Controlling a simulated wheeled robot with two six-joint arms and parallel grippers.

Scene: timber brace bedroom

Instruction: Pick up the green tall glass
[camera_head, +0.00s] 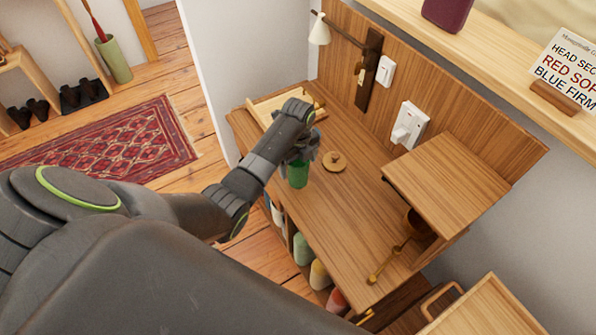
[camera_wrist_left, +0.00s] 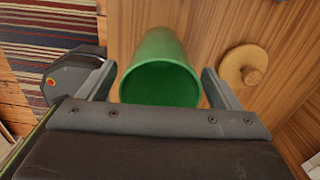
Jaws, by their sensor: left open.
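The green tall glass (camera_head: 298,174) stands on the wooden desk (camera_head: 335,215) in the head view, partly covered by my left gripper. In the left wrist view the glass (camera_wrist_left: 162,72) shows its round open mouth toward the camera. My left gripper (camera_wrist_left: 160,88) is open, with one finger on each side of the glass. Small gaps seem to show between the fingers and the glass. In the head view my left gripper (camera_head: 298,150) is at the upper part of the glass. My right gripper is not in view.
A round wooden lid-like piece (camera_head: 334,161) lies just right of the glass; it also shows in the left wrist view (camera_wrist_left: 243,66). A shallow wooden tray (camera_head: 262,107) is behind the gripper. A raised wooden shelf (camera_head: 445,178) stands at the right. The desk's middle is clear.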

